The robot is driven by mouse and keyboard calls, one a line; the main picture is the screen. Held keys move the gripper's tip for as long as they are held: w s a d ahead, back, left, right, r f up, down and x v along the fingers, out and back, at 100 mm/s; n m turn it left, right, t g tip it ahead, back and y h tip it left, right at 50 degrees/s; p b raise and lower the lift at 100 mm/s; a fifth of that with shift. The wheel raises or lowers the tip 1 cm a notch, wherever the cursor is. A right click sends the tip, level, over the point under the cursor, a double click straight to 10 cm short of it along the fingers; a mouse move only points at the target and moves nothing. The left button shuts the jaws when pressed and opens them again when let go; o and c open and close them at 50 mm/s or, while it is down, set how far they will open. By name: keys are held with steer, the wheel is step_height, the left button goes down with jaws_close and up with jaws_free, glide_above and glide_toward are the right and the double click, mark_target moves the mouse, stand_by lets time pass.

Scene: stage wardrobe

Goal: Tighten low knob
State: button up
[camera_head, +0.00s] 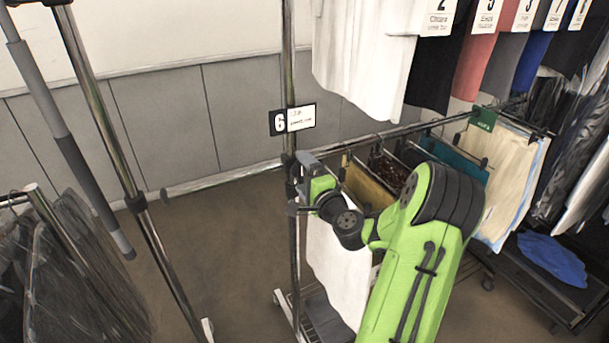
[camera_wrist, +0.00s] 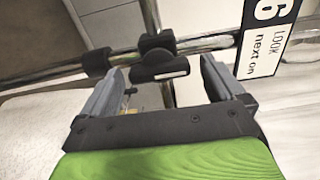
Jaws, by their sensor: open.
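A black knob (camera_wrist: 158,66) with a pale bar mark sits at the joint of the chrome post (camera_wrist: 150,14) and a rail in the wrist view. My gripper (camera_wrist: 161,76) is open, with one grey jaw on each side of the knob. I cannot tell whether either jaw touches it. In the head view my gripper (camera_head: 301,192) is at the rack post (camera_head: 290,75), below the number 6 sign (camera_head: 292,119). The knob is hard to make out there, partly hidden by the gripper.
A second black fitting (camera_wrist: 97,62) is on the rail left of the knob. White cloth (camera_head: 340,275) hangs below my gripper, with more garments (camera_head: 510,175) to the right. Another rack's post (camera_head: 100,110) stands left. Open brown floor (camera_head: 225,240) lies between.

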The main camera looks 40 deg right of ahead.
steer(key=b+v, duration=0.9)
steer(key=v, duration=0.6)
steer(key=shift+s+a+b, duration=0.2)
steer(key=shift+s+b, duration=0.15)
